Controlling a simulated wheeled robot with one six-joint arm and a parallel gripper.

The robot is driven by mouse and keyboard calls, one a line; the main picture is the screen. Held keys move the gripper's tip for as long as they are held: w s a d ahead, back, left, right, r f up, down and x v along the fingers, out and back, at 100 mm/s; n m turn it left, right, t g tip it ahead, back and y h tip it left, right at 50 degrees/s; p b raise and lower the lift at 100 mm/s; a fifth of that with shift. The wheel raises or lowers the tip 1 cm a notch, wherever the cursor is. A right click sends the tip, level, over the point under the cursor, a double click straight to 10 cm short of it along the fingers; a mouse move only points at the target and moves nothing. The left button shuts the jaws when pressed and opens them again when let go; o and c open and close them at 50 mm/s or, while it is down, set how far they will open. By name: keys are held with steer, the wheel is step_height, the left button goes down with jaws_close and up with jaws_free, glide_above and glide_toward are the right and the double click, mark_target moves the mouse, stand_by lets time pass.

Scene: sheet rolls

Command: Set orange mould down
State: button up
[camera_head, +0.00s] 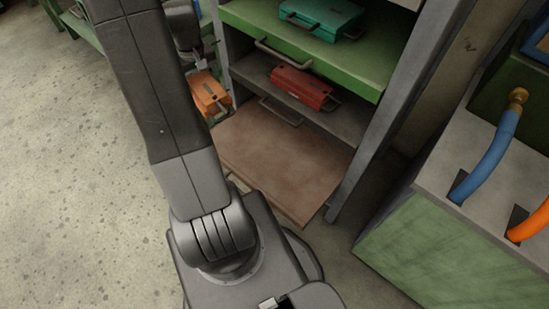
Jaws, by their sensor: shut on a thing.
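The orange mould (209,93) hangs left of the rack, near the left edge of the lowest, brown drawer. My gripper (203,66) is above it and shut on it; the fingertips are small and partly hidden by my arm. The brown drawer (275,160) is pulled out and its visible surface is bare. I cannot tell how high the mould is above the drawer or floor.
A red mould (303,87) lies on the grey middle drawer (345,122). A teal mould (322,16) lies on the green top drawer (360,62). A rack post (385,110) stands right of the drawers. A green-grey machine (450,240) with hoses fills the right. Speckled floor (70,190) is open at left.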

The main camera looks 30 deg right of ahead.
mark_target(264, 162)
steer(key=s+d+f+n+b, duration=0.3)
steer(key=s+d+f+b, duration=0.3)
steer(key=s+d+b, duration=0.65)
steer(key=f+b, duration=0.2)
steer(key=f, duration=0.7)
steer(key=f+b, duration=0.3)
steer(key=f, duration=0.6)
steer(key=f+b, duration=0.3)
steer(key=f, duration=0.7)
steer(key=shift+w+d, duration=0.3)
steer(key=shift+d, duration=0.05)
steer(key=shift+f, duration=0.25)
steer(key=o, duration=1.9)
step_height(264, 162, up, 8)
steer(key=shift+f+p, duration=0.1)
steer(key=shift+p, duration=1.05)
steer(key=shift+s+a, duration=0.1)
